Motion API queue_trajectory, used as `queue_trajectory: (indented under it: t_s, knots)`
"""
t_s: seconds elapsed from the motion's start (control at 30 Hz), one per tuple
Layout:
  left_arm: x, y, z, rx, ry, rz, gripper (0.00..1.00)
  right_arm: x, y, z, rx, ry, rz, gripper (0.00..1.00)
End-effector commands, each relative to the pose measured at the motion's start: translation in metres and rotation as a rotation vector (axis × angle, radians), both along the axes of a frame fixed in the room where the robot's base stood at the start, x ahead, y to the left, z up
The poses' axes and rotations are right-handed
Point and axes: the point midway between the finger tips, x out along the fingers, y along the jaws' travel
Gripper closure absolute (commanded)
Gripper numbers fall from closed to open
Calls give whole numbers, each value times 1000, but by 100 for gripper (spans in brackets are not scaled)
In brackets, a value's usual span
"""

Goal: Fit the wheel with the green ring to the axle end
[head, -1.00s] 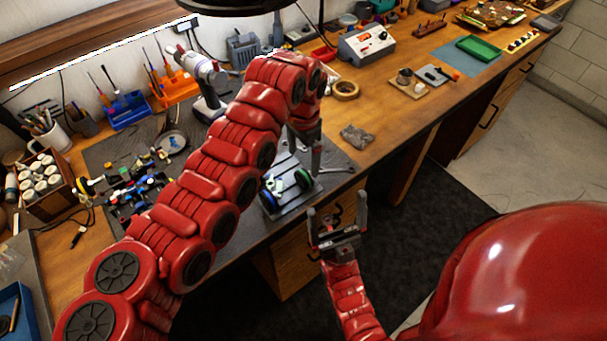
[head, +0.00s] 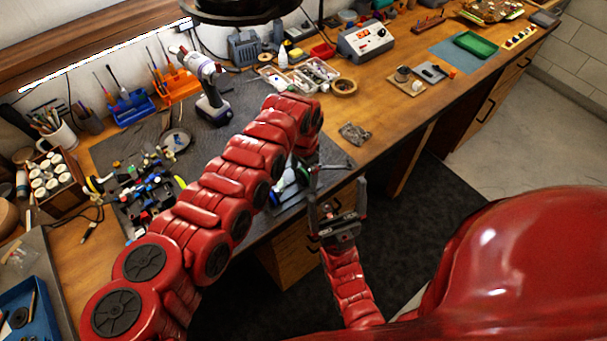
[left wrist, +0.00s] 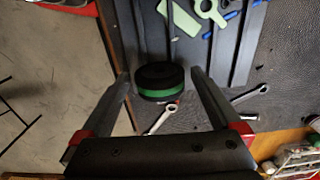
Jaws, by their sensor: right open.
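The wheel with the green ring (left wrist: 160,82) is black with a bright green band. In the left wrist view it lies between and just beyond the fingertips of my left gripper (left wrist: 160,75), which is open with gaps at both sides. In the head view the wheel (head: 303,173) is partly hidden by my left arm. A blue-ringed wheel (head: 277,196) shows near it at the bench's front edge. Dark slats (left wrist: 235,45) with green and blue parts lie beside the wheel. I cannot make out the axle end. My right gripper (head: 336,196) is open and empty, off the bench front.
Wrenches (left wrist: 160,118) lie on the dark mat by the wheel. A cordless drill (head: 208,95), a parts tray (head: 315,73) and a tape roll (head: 344,86) stand behind. Small loose parts (head: 145,195) lie left. The bench front right of my left gripper is fairly clear.

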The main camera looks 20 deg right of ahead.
Motion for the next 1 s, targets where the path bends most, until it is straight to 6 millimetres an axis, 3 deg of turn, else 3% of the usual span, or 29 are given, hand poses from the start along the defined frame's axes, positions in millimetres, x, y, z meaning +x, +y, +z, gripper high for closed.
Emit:
queue_trajectory:
  t_s: [0.07, 0.43, 0.77, 0.93, 1.0]
  knots:
    - [0, 0, 0, 0, 0, 0, 18, 0, 0, 0, 0, 0, 0, 0]
    - [0, 0, 0, 0, 0, 1, 83, 0, 0, 0, 0, 0, 0, 0]
    - [1, 0, 3, -2, -2, 2, 83, 0, 0, -3, 0, 0, 0, 0]
    - [2, 1, 15, -1, -3, 3, 83, 0, 0, -12, 0, 0, 0, 0]
    - [4, 0, 26, -7, -9, 2, 83, 0, 0, -24, 0, 0, 0, 0]
